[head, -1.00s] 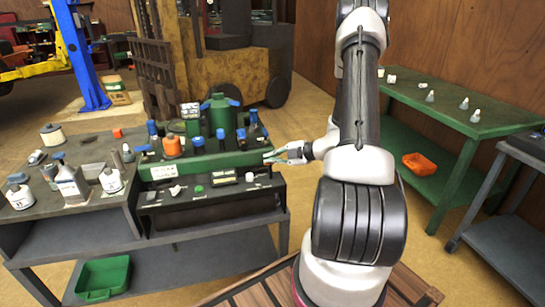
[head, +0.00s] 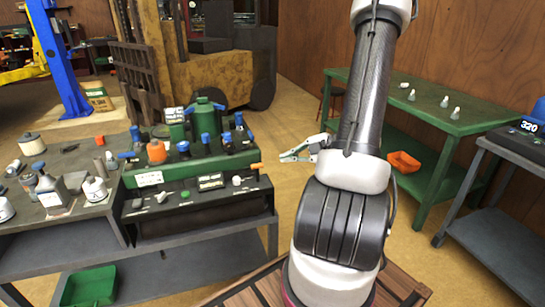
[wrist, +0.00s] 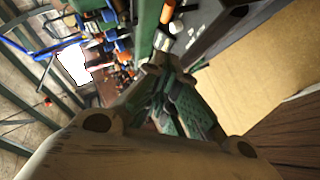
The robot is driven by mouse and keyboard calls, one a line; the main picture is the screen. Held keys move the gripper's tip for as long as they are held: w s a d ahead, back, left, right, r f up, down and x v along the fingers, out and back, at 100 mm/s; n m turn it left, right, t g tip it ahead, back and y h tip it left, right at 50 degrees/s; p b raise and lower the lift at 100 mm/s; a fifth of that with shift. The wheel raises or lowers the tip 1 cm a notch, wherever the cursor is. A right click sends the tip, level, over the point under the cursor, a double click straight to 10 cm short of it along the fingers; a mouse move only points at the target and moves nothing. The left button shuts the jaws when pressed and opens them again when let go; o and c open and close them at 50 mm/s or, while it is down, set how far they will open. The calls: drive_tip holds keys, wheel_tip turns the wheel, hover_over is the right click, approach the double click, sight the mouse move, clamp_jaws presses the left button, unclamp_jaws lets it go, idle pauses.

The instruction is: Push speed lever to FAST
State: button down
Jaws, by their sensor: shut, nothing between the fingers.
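A small orange lever handle (head: 257,165) sticks out at the right end of the green mower-control bench unit (head: 205,165). It also shows at the top of the wrist view (wrist: 167,12). No FAST marking can be read. My gripper (head: 283,158) is shut and empty, just right of the orange handle with a small gap in the head view. In the wrist view the shut fingertips (wrist: 158,66) point towards the unit's end, below a pale-tipped knob (wrist: 161,40). A black front panel (head: 200,205) below carries a white knob (head: 237,181).
Several blue-capped parts and an orange-red cylinder (head: 156,151) stand on the unit. Bottles (head: 95,190) crowd the bench to the left. A green table (head: 440,105) with small white items stands at right. Floor (head: 290,205) between bench and my arm is clear.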

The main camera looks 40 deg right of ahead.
sight(258, 173)
drive_tip(key=shift+w+d+f+x, duration=0.2)
drive_tip(key=shift+d+x, duration=0.25)
drive_tip(key=shift+x, duration=1.7)
drive_tip(key=shift+w+d+f+x, duration=0.15)
drive_tip(key=shift+w+d+x, duration=0.2)
drive_tip(key=shift+x, duration=1.8)
drive_tip(key=shift+w+d+f+x, duration=0.15)
drive_tip(key=shift+d+x, duration=0.35)
drive_tip(key=shift+x, duration=1.7)
